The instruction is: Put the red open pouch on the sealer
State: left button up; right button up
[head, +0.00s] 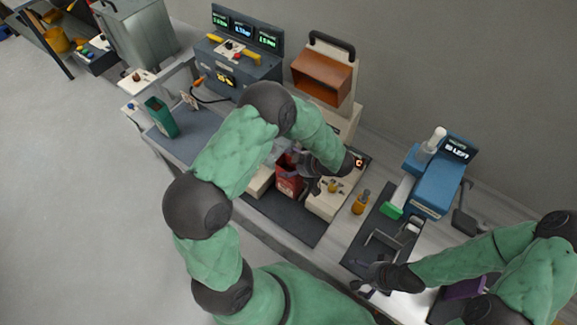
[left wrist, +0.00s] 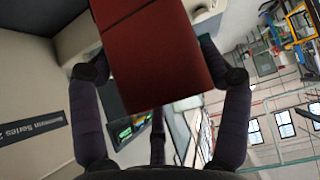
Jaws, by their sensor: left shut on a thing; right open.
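The red pouch (head: 289,180) is upright at the middle of the bench, partly hidden by my left arm. My left gripper (head: 300,164) is shut on it. In the left wrist view the red pouch (left wrist: 158,60) fills the space between the two dark fingers (left wrist: 160,82). A low beige machine (head: 328,205) with brass-coloured knobs, possibly the sealer, stands just right of the pouch on a dark mat. I cannot tell whether pouch and machine touch. My right gripper (head: 372,283) is open and empty near the bench's front right.
A green open pouch (head: 160,117) stands on the left mat. A control console (head: 235,62) and an orange-hooded machine (head: 322,78) stand behind. An orange bottle (head: 360,203) and a blue machine (head: 436,182) are to the right. The floor at left is clear.

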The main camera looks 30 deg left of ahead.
pick_arm(q)
jog(key=shift+w+d, duration=0.2)
jog(key=shift+d, duration=0.05)
jog(key=shift+s+a+f, duration=0.1)
jog(key=shift+f, duration=0.05)
jog(key=o, duration=0.8)
jog(key=shift+o, duration=0.2)
jog(key=shift+d+r, duration=0.2)
jog(key=shift+r, duration=0.15)
jog(key=p+v, duration=0.1)
jog(key=v, duration=1)
jog(key=shift+d+r, duration=0.15)
jog(key=shift+d, duration=0.05)
